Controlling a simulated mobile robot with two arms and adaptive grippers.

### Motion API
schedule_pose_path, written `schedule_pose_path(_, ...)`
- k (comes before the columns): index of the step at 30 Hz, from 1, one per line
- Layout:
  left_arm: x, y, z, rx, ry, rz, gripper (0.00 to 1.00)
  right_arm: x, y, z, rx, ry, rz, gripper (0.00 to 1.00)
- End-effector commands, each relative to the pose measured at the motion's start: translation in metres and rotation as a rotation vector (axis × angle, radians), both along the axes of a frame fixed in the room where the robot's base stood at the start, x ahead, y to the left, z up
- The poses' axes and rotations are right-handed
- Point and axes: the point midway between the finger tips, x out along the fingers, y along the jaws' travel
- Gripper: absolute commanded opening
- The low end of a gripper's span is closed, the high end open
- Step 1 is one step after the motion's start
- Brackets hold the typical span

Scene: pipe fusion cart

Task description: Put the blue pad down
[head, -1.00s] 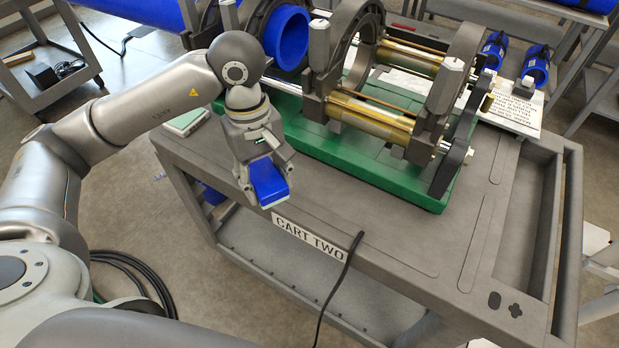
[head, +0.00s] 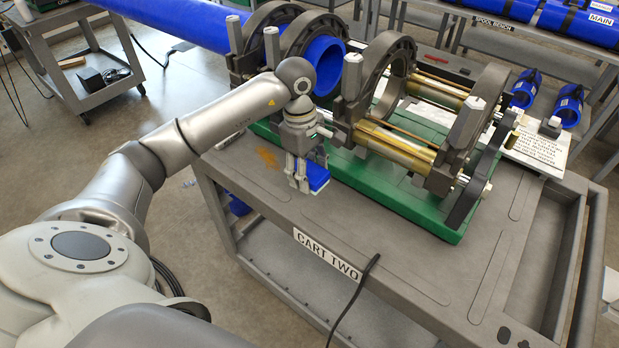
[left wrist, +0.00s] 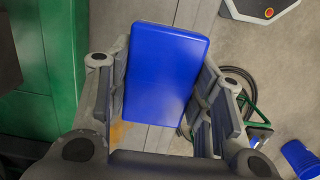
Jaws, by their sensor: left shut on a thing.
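The blue pad (head: 315,176) is a flat blue block held between the fingers of my left gripper (head: 308,180). In the head view it is over the left front part of the grey top of cart two (head: 400,256), near its front edge. I cannot tell whether the pad touches the top. In the left wrist view the pad (left wrist: 166,75) fills the space between the two fingers (left wrist: 160,100), which press on its sides. My right gripper is not in view.
A green-based pipe fusion machine (head: 390,195) with clamp rings stands just behind the gripper. A long blue pipe (head: 190,22) runs into it from the left. An orange-brown smear (head: 268,157) lies left of the gripper. A black cable (head: 352,305) hangs over the front edge. The right front top is clear.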

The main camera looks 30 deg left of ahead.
Motion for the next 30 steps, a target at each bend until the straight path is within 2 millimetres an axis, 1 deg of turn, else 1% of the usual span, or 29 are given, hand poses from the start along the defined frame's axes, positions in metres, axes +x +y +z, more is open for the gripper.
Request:
schedule_pose_path(1,0.005,0.004,-0.01,0.0,0.008,0.003,0.24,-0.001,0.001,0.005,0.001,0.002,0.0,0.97)
schedule_pose_path(3,0.013,0.008,-0.021,-0.002,0.006,0.001,0.24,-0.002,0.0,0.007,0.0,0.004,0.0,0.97)
schedule_pose_path(7,0.023,0.014,-0.034,-0.001,0.004,0.001,0.24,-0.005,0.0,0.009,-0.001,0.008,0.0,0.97)
schedule_pose_path(14,0.03,0.018,-0.045,0.0,0.003,-0.001,0.24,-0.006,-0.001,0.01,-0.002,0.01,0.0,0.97)
schedule_pose_path(18,0.03,0.018,-0.062,-0.001,0.008,-0.002,0.24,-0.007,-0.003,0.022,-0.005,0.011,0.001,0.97)
schedule_pose_path(21,0.031,0.019,-0.074,-0.001,0.004,-0.001,0.24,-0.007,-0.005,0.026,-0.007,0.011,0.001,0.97)
schedule_pose_path(30,0.031,0.019,-0.079,0.001,0.002,-0.002,0.24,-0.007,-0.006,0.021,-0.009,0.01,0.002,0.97)
